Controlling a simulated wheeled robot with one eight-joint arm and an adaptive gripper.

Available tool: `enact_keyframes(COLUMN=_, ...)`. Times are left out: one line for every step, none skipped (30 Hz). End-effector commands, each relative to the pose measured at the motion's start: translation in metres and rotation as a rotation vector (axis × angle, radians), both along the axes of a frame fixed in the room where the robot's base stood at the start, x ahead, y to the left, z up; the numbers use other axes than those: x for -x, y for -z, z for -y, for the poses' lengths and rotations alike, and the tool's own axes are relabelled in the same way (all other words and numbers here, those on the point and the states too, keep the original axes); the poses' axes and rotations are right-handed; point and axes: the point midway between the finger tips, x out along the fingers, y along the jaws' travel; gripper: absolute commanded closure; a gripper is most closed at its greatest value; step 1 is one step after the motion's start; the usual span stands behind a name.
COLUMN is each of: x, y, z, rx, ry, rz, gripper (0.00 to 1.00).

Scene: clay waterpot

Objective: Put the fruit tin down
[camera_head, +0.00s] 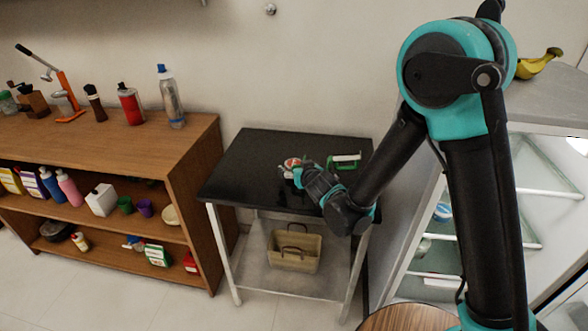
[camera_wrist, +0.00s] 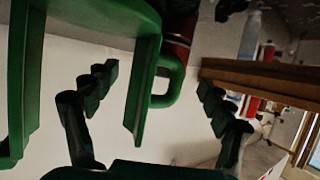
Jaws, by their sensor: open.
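A small round tin (camera_head: 292,162) with a red and white top, which looks like the fruit tin, stands on the black tabletop (camera_head: 250,155). My gripper (camera_head: 299,173) is low at the tabletop, right beside the tin, and partly hides it. In the wrist view my gripper (camera_wrist: 155,85) has its two dark fingers spread wide apart. A red and dark rounded thing (camera_wrist: 180,48) shows beyond them, partly hidden; I cannot tell for sure that it is the tin. Whether a finger touches the tin is not clear.
A green and white object (camera_head: 346,159) lies on the tabletop right of the tin. A large green handled shape (camera_wrist: 140,85) crosses the wrist view. A basket (camera_head: 294,250) sits on the lower shelf. A wooden shelf unit (camera_head: 190,150) stands left. The tabletop's left part is bare.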

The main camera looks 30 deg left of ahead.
Motion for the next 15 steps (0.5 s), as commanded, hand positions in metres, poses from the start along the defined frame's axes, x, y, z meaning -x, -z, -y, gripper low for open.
enact_keyframes(x=-0.007, y=0.003, z=-0.005, rx=0.0, ry=0.001, rz=0.0, gripper=0.18)
enact_keyframes(x=-0.01, y=0.004, z=-0.008, rx=0.0, ry=0.001, rz=0.0, gripper=0.18)
enact_keyframes(x=-0.014, y=0.007, z=-0.012, rx=0.001, ry=0.001, rz=0.001, gripper=0.18)
enact_keyframes(x=-0.017, y=0.008, z=-0.014, rx=0.0, ry=0.001, rz=0.0, gripper=0.18)
enact_keyframes(x=-0.019, y=0.009, z=-0.016, rx=0.0, ry=0.001, rz=0.0, gripper=0.18)
enact_keyframes(x=-0.021, y=0.011, z=-0.019, rx=0.0, ry=0.001, rz=0.0, gripper=0.18)
enact_keyframes(x=-0.022, y=0.011, z=-0.02, rx=0.0, ry=0.001, rz=0.0, gripper=0.18)
enact_keyframes(x=-0.022, y=0.011, z=-0.02, rx=0.0, ry=0.001, rz=0.0, gripper=0.18)
enact_keyframes(x=-0.023, y=0.012, z=-0.021, rx=0.0, ry=0.001, rz=0.0, gripper=0.18)
enact_keyframes(x=-0.023, y=0.012, z=-0.021, rx=0.0, ry=0.0, rz=0.0, gripper=0.18)
enact_keyframes(x=-0.022, y=0.011, z=-0.021, rx=0.0, ry=0.0, rz=0.0, gripper=0.18)
enact_keyframes(x=-0.022, y=0.011, z=-0.02, rx=0.0, ry=0.0, rz=0.0, gripper=0.18)
enact_keyframes(x=-0.022, y=0.011, z=-0.02, rx=0.0, ry=0.0, rz=0.0, gripper=0.18)
enact_keyframes(x=-0.022, y=0.011, z=-0.02, rx=0.0, ry=0.0, rz=0.0, gripper=0.2)
enact_keyframes(x=-0.022, y=0.011, z=-0.02, rx=0.0, ry=0.0, rz=0.0, gripper=0.25)
